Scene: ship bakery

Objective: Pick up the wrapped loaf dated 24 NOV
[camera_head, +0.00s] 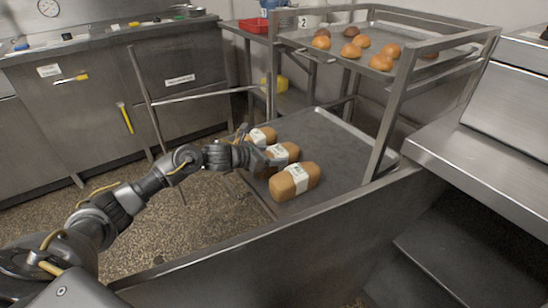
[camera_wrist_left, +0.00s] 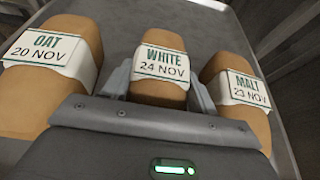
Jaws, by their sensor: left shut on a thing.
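The wrapped loaf dated 24 NOV (camera_wrist_left: 162,62), labelled WHITE, is between the two fingers of my left gripper (camera_wrist_left: 160,88) in the left wrist view. The fingers are shut on its sides. In the head view it is the middle loaf (camera_head: 287,151) of three, partly hidden by my left gripper (camera_head: 268,153). I cannot tell whether it is clear of the tray. A loaf labelled OAT 20 NOV (camera_wrist_left: 50,60) lies on the left in the wrist view, and one labelled MALT 23 NOV (camera_wrist_left: 236,84) on the right. My right gripper is not in view.
The loaves are on a dark tray (camera_head: 335,145) low in a metal rack, with bare space to their right. Rack posts (camera_head: 390,115) rise beside it. An upper tray (camera_head: 340,48) holds several buns. A steel counter (camera_head: 470,150) stands at right.

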